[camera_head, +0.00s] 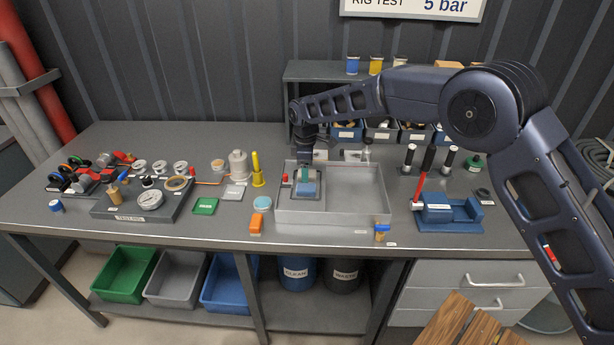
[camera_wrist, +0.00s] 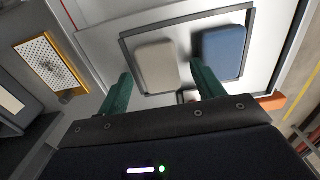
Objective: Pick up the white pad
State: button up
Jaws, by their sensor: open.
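The white pad (camera_wrist: 156,66), off-white with rounded corners, lies in a dark-edged square holder in the wrist view. The blue pad (camera_wrist: 223,52) lies beside it, to its right, in the same holder. My gripper (camera_wrist: 161,84) is open, its two green fingers apart, with the white pad showing between and past their tips. The right finger overlaps the view of the blue pad's lower left corner. In the head view my gripper (camera_head: 304,174) points down over the left part of the grey tray (camera_head: 356,213). There the blue pad (camera_head: 307,190) shows, but the white pad is not clearly visible.
The tray's right half is empty. A red-topped small item (camera_head: 285,180) stands at its left wall. A blue vise-like fixture (camera_head: 447,213) stands to the right.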

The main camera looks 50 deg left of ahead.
jog(key=c, duration=1.1)
notch_tip(320, 180, up, 20)
jog(key=shift+o, duration=1.1)
jog(key=shift+c, duration=0.5)
